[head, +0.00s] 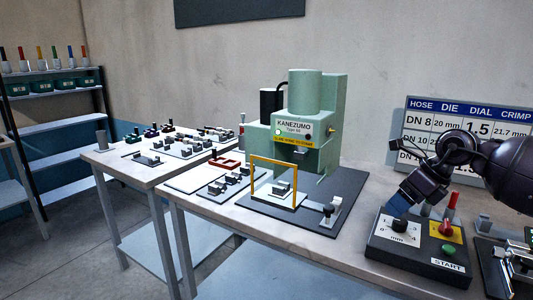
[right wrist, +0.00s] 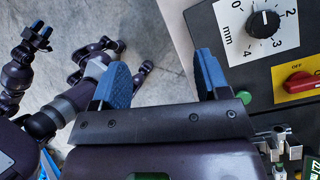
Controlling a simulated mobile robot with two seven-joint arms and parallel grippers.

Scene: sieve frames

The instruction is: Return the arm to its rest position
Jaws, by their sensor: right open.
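My right gripper (head: 399,206) is over the control box (head: 420,258) at the right of the table in the head view. In the right wrist view its two blue fingers (right wrist: 161,78) stand wide apart with nothing between them. The box has a black dial (right wrist: 263,24), a red switch (right wrist: 303,82) and a green button (head: 449,249). The gripper overlaps the box's left part in the head view; I cannot tell whether it touches. What looks like my left gripper (right wrist: 36,38) shows small at the upper left of the right wrist view, its jaws unclear.
A green press (head: 308,120) stands mid-table, with a yellow frame (head: 274,161) before it. A chart board (head: 470,125) is behind my right arm. Metal parts (head: 518,258) lie right of the box. A second table (head: 121,166) with small parts is left. Floor is open beyond the table's edge.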

